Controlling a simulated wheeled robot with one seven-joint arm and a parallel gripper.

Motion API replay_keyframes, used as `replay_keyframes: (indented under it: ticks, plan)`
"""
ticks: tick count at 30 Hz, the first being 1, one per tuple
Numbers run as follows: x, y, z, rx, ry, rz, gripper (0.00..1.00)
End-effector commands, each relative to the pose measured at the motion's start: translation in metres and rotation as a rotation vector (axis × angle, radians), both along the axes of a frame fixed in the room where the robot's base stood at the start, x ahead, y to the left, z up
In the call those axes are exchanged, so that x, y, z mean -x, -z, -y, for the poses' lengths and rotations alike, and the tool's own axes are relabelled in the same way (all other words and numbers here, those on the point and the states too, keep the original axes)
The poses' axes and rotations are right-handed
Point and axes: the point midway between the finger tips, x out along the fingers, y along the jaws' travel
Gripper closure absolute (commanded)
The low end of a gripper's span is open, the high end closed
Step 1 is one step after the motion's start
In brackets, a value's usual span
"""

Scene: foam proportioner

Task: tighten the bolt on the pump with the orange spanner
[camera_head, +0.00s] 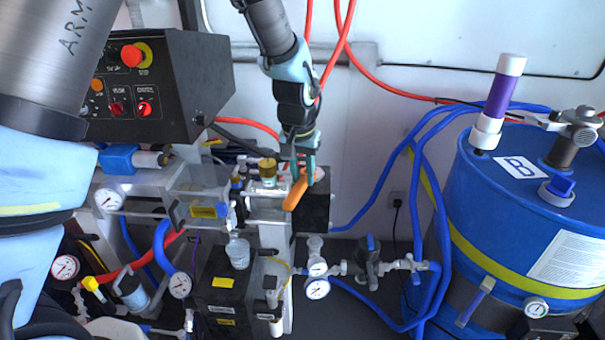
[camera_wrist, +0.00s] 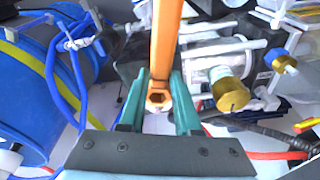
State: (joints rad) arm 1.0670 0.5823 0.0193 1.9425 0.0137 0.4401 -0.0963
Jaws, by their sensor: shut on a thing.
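My gripper (camera_head: 304,176) points down in front of the pump assembly in the head view. Its teal fingers are shut on the orange spanner (camera_head: 296,191), which hangs tilted with its lower end toward the left. In the wrist view the spanner (camera_wrist: 165,45) runs up and away between the fingers (camera_wrist: 160,76), and its hexagonal ring end (camera_wrist: 158,99) lies near the palm. The pump assembly (camera_head: 262,202), with pale horizontal cylinders and a brass cap (camera_head: 267,169), is just left of the spanner. I cannot make out the bolt, nor whether the spanner touches anything.
A black control box (camera_head: 160,85) stands at the upper left. A blue drum (camera_head: 520,220) with a purple-and-white tube (camera_head: 503,92) stands at the right. Blue and red hoses loop around. Gauges and valves (camera_head: 372,265) lie below. The white wall behind is fairly open.

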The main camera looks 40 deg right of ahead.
Motion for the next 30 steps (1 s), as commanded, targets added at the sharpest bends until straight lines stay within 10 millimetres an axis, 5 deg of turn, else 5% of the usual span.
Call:
replay_keyframes:
  ticks: [30]
  plan:
    - [0.000, -0.045, 0.000, 0.000, 0.000, 0.000, 1.00]
